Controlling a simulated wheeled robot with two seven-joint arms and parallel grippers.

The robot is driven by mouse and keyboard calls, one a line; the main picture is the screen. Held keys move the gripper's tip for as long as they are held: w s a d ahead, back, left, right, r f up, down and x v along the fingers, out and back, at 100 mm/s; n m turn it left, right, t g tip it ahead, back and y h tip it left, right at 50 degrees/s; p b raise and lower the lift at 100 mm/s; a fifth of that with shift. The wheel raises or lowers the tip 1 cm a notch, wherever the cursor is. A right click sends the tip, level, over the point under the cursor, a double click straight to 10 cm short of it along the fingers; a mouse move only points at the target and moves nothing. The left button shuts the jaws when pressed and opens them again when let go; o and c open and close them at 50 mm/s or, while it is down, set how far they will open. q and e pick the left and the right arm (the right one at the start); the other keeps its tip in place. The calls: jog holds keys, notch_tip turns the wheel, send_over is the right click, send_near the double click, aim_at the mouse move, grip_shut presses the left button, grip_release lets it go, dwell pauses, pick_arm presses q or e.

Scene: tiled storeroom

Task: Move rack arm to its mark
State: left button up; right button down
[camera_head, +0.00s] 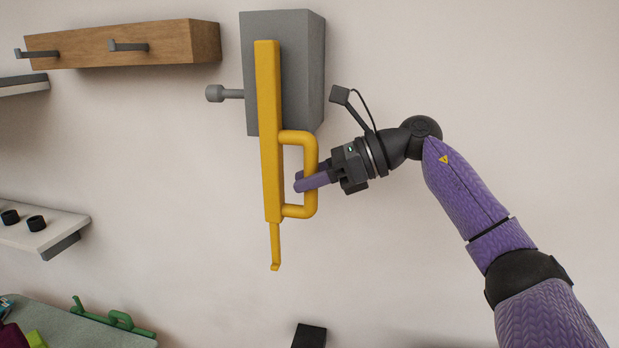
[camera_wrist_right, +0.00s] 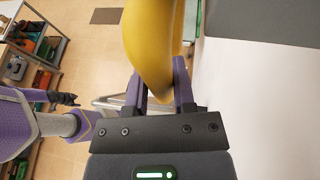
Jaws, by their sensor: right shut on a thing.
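The yellow rack arm (camera_head: 268,130) hangs nearly upright in front of a grey wall block (camera_head: 300,60). It has a D-shaped handle (camera_head: 311,190) on its right side and a thin hooked tip at its lower end. A grey knob (camera_head: 214,93) sticks out to the left of the block. My right gripper (camera_head: 304,181) is shut on the handle's outer bar. In the right wrist view the yellow handle (camera_wrist_right: 150,45) lies between my purple fingers (camera_wrist_right: 160,85). I cannot make out a mark.
A wooden rail (camera_head: 150,45) with grey pegs is on the wall at upper left. A shelf (camera_head: 45,225) with black caps sits lower left. A green handled piece (camera_head: 115,318) lies on a grey surface below. The wall right of the block is bare.

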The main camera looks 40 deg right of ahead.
jog(key=shift+d+r, duration=0.1)
jog(key=shift+r, duration=0.05)
jog(key=c, duration=0.7)
grip_release()
jog(key=shift+o, duration=1.3)
jog(key=shift+w+d, duration=0.1)
jog(key=shift+w, duration=0.05)
jog(key=shift+s+d, duration=0.15)
jog(key=shift+s, duration=0.05)
jog(key=v, duration=0.9)
jog(key=shift+s+b, duration=0.2)
jog(key=shift+b, duration=0.2)
